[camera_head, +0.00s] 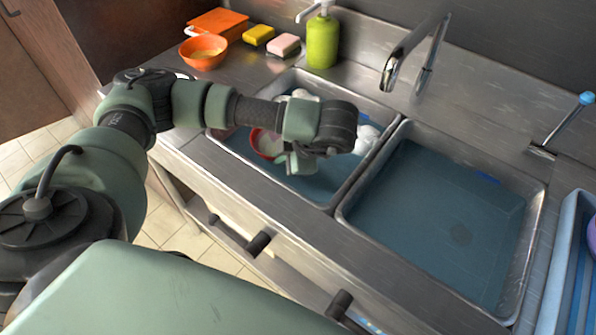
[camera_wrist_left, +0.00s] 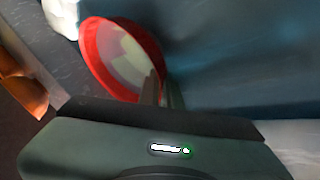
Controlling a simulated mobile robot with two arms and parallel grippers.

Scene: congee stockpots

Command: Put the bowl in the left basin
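The red-rimmed bowl (camera_head: 266,144), pale inside, is within the outline of the left basin (camera_head: 222,138), beside my left gripper (camera_head: 297,162). In the left wrist view the bowl (camera_wrist_left: 92,52) looks tilted, and the narrow fingers of my left gripper (camera_wrist_left: 162,90) are close together on either side of its near right rim. The gripper appears shut on that rim. Part of the basin is hidden behind my left wrist. My right gripper is not in view.
The right basin (camera_head: 440,220) holds bluish water and looks empty. White items (camera_head: 367,137) lie in the left basin. An orange bowl (camera_head: 203,53), yellow sponge (camera_head: 258,35), pink sponge (camera_head: 284,45) and green bottle (camera_head: 322,40) stand behind. A faucet (camera_head: 410,55) overhangs the divider.

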